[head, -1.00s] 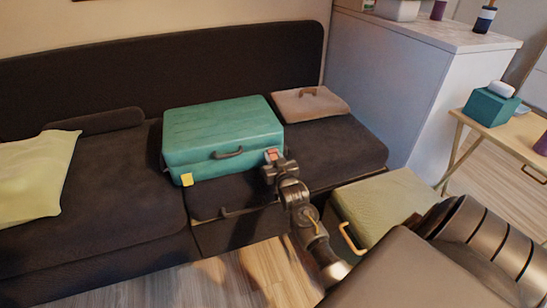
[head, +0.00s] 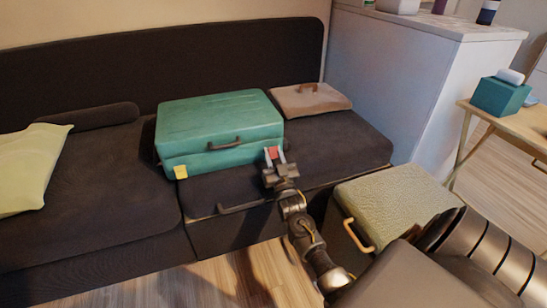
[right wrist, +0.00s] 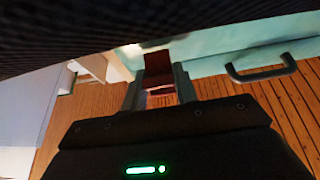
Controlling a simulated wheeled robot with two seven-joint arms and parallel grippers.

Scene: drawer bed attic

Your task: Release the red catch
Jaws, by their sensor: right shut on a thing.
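A teal suitcase (head: 222,118) lies flat on the dark sofa, with a dark handle (head: 225,144) on its front. The red catch (head: 272,153) is at the right end of its front, and a yellow catch (head: 181,172) is at the left end. My right gripper (head: 275,157) is at the red catch, with one finger on each side of it. In the right wrist view the red catch (right wrist: 157,68) sits between the two fingers, which are shut on it. The suitcase looks closed. My left gripper is out of view.
A drawer front with a dark handle (head: 242,207) is below the suitcase. A light green case (head: 400,203) stands on the floor at the right. A flat brown case (head: 310,98) lies behind on the sofa. Open floor (head: 225,282) is in front.

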